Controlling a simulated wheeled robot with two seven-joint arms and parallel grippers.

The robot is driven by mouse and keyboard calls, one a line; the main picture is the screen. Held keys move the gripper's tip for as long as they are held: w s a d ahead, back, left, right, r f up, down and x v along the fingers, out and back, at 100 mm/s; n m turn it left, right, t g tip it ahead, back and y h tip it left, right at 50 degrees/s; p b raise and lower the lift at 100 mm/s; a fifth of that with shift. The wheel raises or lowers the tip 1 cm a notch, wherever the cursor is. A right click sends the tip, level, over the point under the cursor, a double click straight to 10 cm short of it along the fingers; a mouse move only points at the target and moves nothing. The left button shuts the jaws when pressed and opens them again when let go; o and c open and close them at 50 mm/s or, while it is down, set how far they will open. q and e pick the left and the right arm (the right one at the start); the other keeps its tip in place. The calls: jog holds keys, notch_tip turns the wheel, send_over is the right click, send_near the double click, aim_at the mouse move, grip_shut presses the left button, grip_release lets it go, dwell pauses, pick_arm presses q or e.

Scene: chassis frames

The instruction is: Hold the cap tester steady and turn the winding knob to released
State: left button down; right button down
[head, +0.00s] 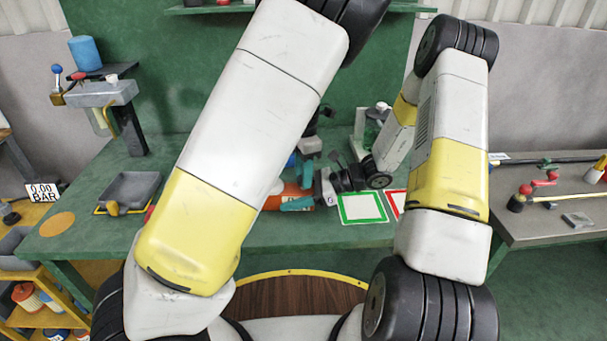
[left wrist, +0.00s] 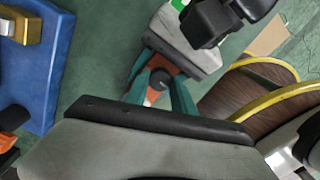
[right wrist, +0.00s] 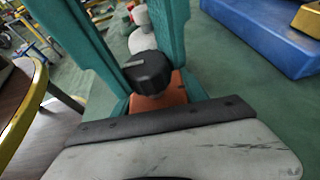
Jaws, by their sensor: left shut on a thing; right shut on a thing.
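The cap tester (head: 272,201), an orange body with a white rounded part, lies mostly hidden behind my left arm and grippers. My right gripper (head: 298,203) comes from the right and is shut on the body. My left gripper (head: 306,176) reaches down from above and is shut on the black winding knob. The knob (right wrist: 148,72) shows between teal fingers in the right wrist view, with a pale mark on its top, and it also shows in the left wrist view (left wrist: 161,78). I cannot read its setting.
A green-framed pad (head: 362,207) and a red-framed pad (head: 393,203) lie right of the tester on the green bench (head: 290,234). A grey tray (head: 130,188) stands at the left. A blue block (left wrist: 35,65) is near my left gripper.

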pick_arm(q)
jog(key=c, duration=1.1)
grip_release()
jog(key=shift+o, duration=0.2)
notch_tip(320, 180, up, 12)
pick_arm(e)
jog(key=c, duration=0.5)
grip_release()
